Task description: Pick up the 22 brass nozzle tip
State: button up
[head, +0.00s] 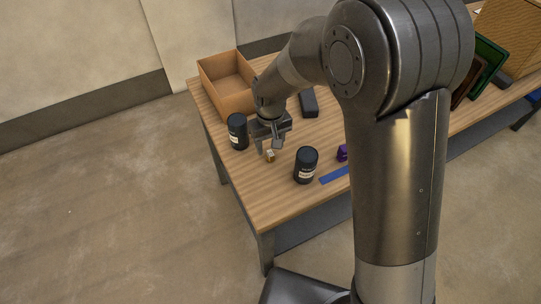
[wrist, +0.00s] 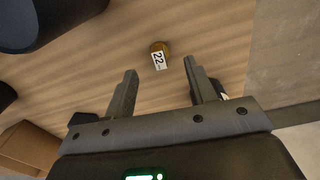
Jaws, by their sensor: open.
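The small brass nozzle tip (wrist: 160,51) lies on the wooden table, with a white label reading "22" facing the wrist camera. In the head view the brass nozzle tip (head: 270,156) is near the table's left front edge, just below my gripper (head: 268,148). In the wrist view my gripper (wrist: 160,77) is open and empty. The nozzle tip shows beyond the fingertips, roughly between them, and apart from both fingers.
A dark canister (head: 237,131) stands left of my gripper and another canister (head: 306,165) stands to the right. A cardboard box (head: 227,84) sits at the back left. A purple item (head: 342,153), a blue strip (head: 334,175) and a dark block (head: 309,103) are on the table (head: 262,200).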

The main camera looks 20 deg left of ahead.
aim_at(270, 153)
notch_tip(270, 153, down, 5)
jog(key=shift+r, duration=0.1)
jog(key=shift+c, duration=0.5)
grip_shut()
